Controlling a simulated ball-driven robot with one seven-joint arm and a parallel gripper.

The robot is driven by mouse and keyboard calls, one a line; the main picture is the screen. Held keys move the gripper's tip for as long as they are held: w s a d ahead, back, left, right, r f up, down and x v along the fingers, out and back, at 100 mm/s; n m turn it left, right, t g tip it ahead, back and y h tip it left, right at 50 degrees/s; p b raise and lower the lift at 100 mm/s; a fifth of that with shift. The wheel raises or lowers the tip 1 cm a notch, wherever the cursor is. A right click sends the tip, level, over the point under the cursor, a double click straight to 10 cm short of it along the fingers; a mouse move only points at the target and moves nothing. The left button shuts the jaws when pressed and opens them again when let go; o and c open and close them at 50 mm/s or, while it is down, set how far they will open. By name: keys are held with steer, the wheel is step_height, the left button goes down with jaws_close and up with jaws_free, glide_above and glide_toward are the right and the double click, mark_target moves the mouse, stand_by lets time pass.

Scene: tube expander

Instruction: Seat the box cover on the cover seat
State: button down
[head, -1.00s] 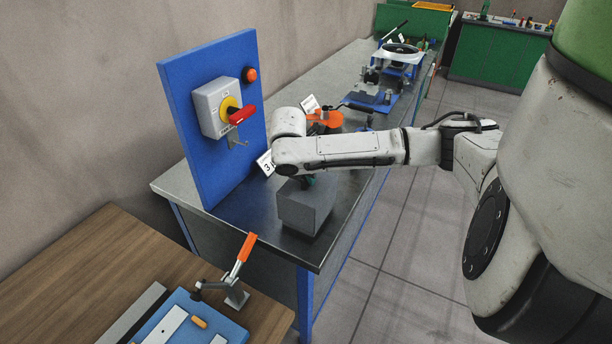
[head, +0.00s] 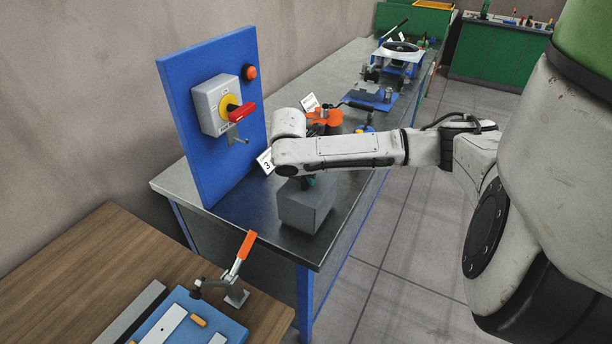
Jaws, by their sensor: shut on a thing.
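A plain grey box (head: 306,208), which looks like the box cover, is at the near end of the metal-topped bench, below the end of my arm. My gripper (head: 309,181) points down at its top and shows only as a small dark and green patch below my white wrist. It is shut on the grey box. The fingertips are mostly hidden by the wrist and the box. I cannot tell whether the box touches the bench top. I cannot make out the cover seat; it may be hidden under or behind the box.
A blue panel (head: 190,140) with a red-handled switch (head: 241,112) stands left of the box. A number card (head: 265,161) and an orange device (head: 326,118) are behind my arm. A wooden table (head: 100,265) with an orange-handled clamp (head: 240,256) is in front. Floor is clear at right.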

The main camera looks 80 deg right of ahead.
steer(key=shift+f+b, duration=0.3)
steer(key=shift+f, duration=0.75)
stand_by(1.6)
stand_by(0.8)
steer(key=c, duration=0.9)
jaws_free()
steer(key=shift+o, duration=0.6)
steer(key=o, duration=0.7)
steer(key=shift+o, duration=0.4)
